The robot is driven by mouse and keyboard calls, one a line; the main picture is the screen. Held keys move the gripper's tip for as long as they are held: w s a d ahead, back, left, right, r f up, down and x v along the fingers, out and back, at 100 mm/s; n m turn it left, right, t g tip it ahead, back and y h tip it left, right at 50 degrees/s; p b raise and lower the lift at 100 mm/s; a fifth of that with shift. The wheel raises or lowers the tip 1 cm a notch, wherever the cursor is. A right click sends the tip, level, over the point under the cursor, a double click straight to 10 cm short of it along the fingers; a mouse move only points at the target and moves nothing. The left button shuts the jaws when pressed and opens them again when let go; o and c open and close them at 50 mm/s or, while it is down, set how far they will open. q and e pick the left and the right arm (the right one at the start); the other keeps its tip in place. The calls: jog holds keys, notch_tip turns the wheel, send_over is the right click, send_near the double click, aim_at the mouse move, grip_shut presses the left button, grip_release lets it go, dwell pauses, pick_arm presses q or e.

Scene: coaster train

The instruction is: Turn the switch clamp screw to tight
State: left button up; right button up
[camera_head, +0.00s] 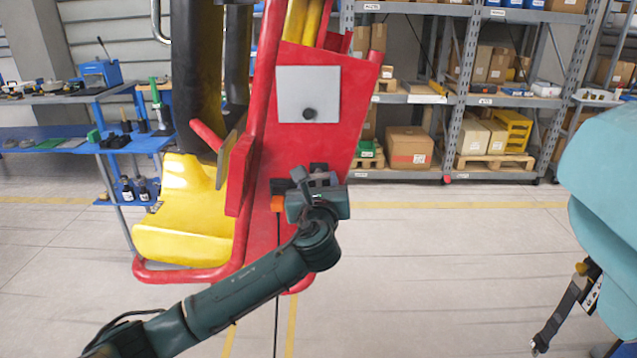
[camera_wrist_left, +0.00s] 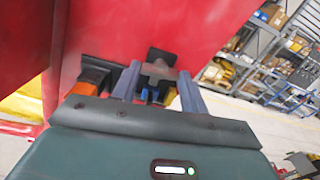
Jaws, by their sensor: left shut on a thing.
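The red side panel (camera_head: 300,140) of the coaster car carries a small dark fitting in its lower part. My left gripper (camera_head: 308,180) is at that fitting, its body hiding most of it in the head view. In the left wrist view, the two grey fingers (camera_wrist_left: 158,85) stand either side of a dark cross-shaped piece, which looks like the clamp screw (camera_wrist_left: 158,68), and are shut on it. An orange block (camera_wrist_left: 93,77) sits just left of the fingers; it also shows in the head view (camera_head: 277,203). My right gripper is out of view.
A grey square plate (camera_head: 308,94) with a dark knob is on the panel above my gripper. The yellow seat (camera_head: 185,205) and red tube frame are to the left. A teal body (camera_head: 605,150) with a hanging strap (camera_head: 565,310) is at the right. Shelves (camera_head: 460,100) stand behind.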

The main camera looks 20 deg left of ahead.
pick_arm(q)
jog(key=o, duration=1)
jog(key=shift+s, duration=0.1)
jog(key=b+v, duration=0.1)
jog(key=v, duration=1.2)
jog(key=shift+b, duration=0.4)
